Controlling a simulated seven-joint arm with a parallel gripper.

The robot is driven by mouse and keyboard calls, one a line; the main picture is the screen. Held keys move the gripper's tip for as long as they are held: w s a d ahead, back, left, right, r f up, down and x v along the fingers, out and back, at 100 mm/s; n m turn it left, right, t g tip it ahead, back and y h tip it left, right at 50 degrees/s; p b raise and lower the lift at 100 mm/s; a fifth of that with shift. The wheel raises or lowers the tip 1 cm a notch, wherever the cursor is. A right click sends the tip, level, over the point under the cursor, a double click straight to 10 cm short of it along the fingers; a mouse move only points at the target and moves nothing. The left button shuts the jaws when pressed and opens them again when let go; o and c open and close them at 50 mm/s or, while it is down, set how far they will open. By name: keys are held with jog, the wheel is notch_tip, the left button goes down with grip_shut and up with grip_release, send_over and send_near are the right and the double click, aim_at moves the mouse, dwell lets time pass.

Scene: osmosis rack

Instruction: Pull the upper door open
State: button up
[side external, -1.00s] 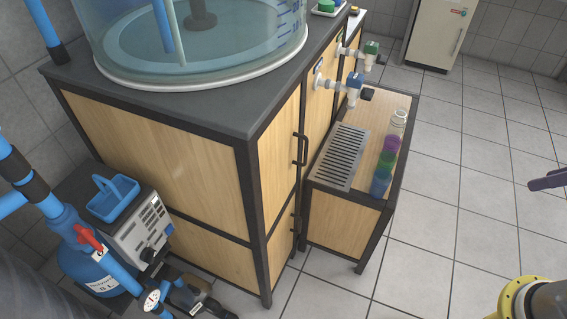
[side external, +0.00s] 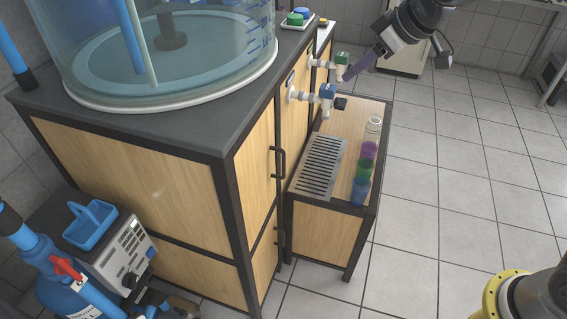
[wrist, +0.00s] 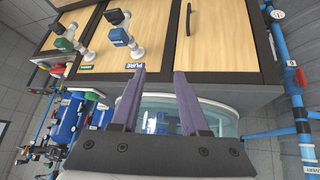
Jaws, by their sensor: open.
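The upper door (side external: 254,160) is a light wood panel in a dark frame on the cabinet's front, and it looks shut. Its black bar handle (side external: 279,163) stands upright along the door's right edge. In the wrist view the scene is upside down; the door (wrist: 225,45) shows at upper right with its handle (wrist: 188,18) near the top edge. My gripper (side external: 347,76) is at the upper right, beside the taps and away from the handle. In the wrist view its purple fingers (wrist: 160,72) are apart with nothing between them. One finger is hard to make out from the side.
Blue and green taps (side external: 327,94) stick out right of the door. A low side table (side external: 330,205) with a grate and several colored cups stands below them. A lower door (side external: 264,258) has its own handle. A glass tank (side external: 165,50) sits on top.

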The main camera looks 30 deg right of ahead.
jog(key=w+a+f+g, duration=0.1)
jog(key=w+a+f, duration=0.2)
jog(key=f, duration=0.3)
jog(key=w+a+f+g, duration=0.1)
jog(key=w+a+f, duration=0.2)
jog(key=w+f, duration=0.15)
jog(key=n+g, duration=0.1)
send_near(284, 175)
jog(key=w+f, duration=0.1)
jog(key=w+a+f, duration=0.1)
jog(key=f, duration=0.1)
jog(key=w+a+f, duration=0.1)
jog(key=w+f, duration=0.1)
jog(key=shift+f, duration=0.1)
jog(key=shift+d, duration=0.1)
grip_shut()
dwell(0.5)
